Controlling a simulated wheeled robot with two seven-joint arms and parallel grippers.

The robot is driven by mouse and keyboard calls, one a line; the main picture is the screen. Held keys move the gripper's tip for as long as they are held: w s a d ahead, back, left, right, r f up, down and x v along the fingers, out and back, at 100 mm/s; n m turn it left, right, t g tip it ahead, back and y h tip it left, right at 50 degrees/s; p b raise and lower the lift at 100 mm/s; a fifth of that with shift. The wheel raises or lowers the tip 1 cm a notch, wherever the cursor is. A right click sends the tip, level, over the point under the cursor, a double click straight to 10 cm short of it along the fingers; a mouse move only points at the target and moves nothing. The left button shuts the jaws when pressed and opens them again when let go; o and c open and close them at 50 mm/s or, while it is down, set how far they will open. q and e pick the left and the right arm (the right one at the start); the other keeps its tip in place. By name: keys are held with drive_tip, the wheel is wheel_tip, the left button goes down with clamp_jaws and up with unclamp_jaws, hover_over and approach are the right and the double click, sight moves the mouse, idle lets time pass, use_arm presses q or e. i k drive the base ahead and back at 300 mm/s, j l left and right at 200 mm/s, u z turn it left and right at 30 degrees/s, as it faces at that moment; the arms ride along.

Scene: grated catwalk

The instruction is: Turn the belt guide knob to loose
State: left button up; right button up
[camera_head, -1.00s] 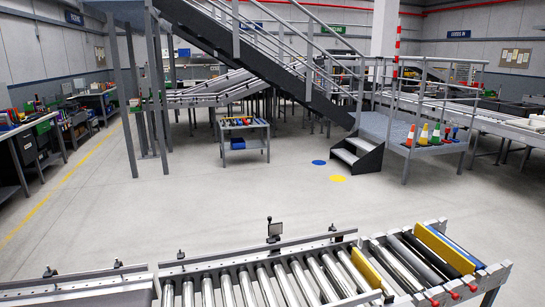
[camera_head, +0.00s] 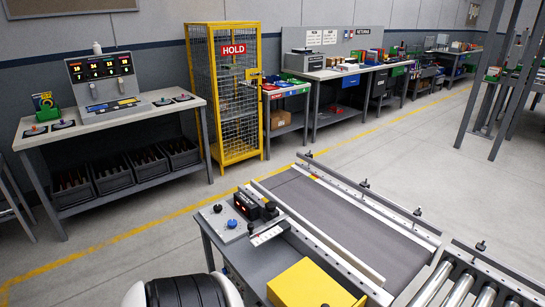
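The belt conveyor (camera_head: 345,215) has a dark belt between two pale guide rails. Small black knobs stand along its far rail, one of them at the middle (camera_head: 364,184). At its near left end a grey panel carries a black knob (camera_head: 217,208), a blue knob (camera_head: 231,224) and a black box with a red display (camera_head: 247,205). A white marked plate (camera_head: 267,235) lies beside the box. I cannot tell which knob is the belt guide knob, nor read any setting. Neither gripper is in view.
A yellow box (camera_head: 315,285) sits on the grey table by the belt. A roller conveyor (camera_head: 480,285) continues at the lower right. A yellow cage with a HOLD sign (camera_head: 233,48) and a workbench (camera_head: 110,117) stand behind. The floor between is clear.

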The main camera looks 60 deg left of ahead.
sight(271, 206)
drive_tip(key=u, duration=2.05)
drive_tip(key=j, duration=0.1)
drive_tip(key=i, duration=0.05)
